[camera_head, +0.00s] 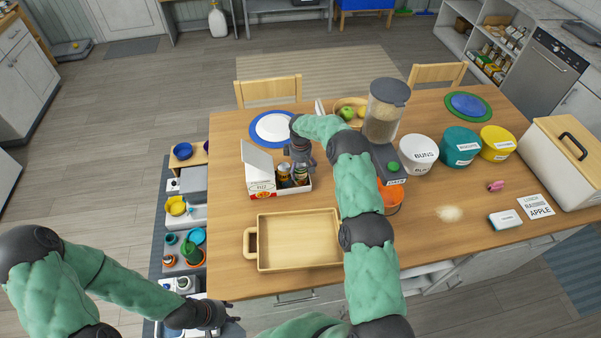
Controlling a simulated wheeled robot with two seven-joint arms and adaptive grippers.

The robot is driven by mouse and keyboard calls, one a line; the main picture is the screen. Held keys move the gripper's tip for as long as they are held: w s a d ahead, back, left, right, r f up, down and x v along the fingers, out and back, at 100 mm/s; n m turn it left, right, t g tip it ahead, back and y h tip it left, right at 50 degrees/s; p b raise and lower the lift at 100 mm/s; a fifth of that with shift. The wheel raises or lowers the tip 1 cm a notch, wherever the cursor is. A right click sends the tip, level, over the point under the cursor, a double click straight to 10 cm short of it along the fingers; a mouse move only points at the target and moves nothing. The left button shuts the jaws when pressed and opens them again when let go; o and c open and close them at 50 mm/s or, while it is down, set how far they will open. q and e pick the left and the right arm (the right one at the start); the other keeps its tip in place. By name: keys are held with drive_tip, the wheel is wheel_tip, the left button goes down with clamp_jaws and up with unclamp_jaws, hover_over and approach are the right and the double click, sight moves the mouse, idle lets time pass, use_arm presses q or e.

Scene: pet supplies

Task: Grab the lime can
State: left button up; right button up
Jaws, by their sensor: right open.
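A white and red carton (262,186) stands on the wooden table with its lid flap up. Cans stand in its open part: a dark can with a gold top (283,172) and a yellowish can (300,174) beside it. I cannot tell which one is the lime can, as the labels are too small. My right gripper (302,163) is open, pointing down just above the cans and partly hiding them. Whether it touches a can is unclear. My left gripper (229,318) is low at the table's front left edge, away from the carton; its jaw opening is unclear.
An empty tan tray (250,243) lies in front of the carton. A blue-rimmed plate (258,133) is behind it. Free tabletop lies left of the carton.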

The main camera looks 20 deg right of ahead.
drive_tip(key=shift+f, duration=0.35)
drive_tip(key=shift+c, duration=0.3)
drive_tip(key=c, duration=1.5)
drive_tip(key=shift+r, duration=0.1)
